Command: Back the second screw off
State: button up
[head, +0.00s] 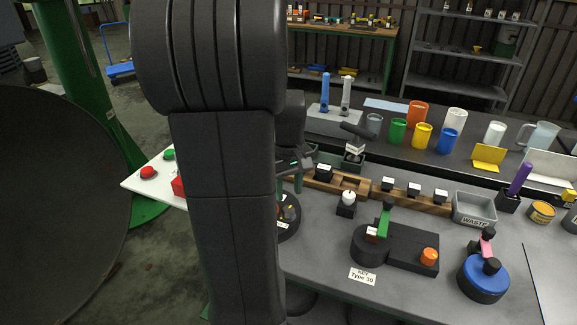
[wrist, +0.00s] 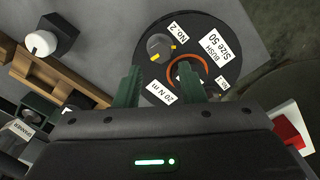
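A round dark fixture (wrist: 150,73) lies below my gripper in the wrist view, with labels reading "No. 2", "BUSH Size 50" and "20 N m". A dark round screw head (wrist: 160,47) with yellow marks sits beside the "No. 2" label. An orange ring (wrist: 203,66) is right of it, partly hidden by a finger. My gripper (wrist: 159,72) has its two green fingers apart, with nothing seen between them but the fixture's face beyond. The fingertips appear short of the No. 2 screw. In the head view the fixture (head: 287,228) is partly hidden behind my arm.
A wooden rack (head: 335,183) with black blocks runs behind the fixture. A white-knobbed block (head: 347,203) and a black keyed fixture (head: 400,248) stand to the right. A grey waste bin (head: 474,209) and a blue-topped round unit (head: 484,278) are farther right. A white board with red and green buttons (head: 150,182) is left.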

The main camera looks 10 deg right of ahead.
aim_at(289, 209)
notch_tip(289, 209, up, 7)
jog(key=shift+r, duration=0.2)
dwell(0.3)
notch_tip(289, 209, down, 14)
jog(key=shift+r+b, duration=0.1)
jog(key=shift+b, duration=0.25)
dwell(0.5)
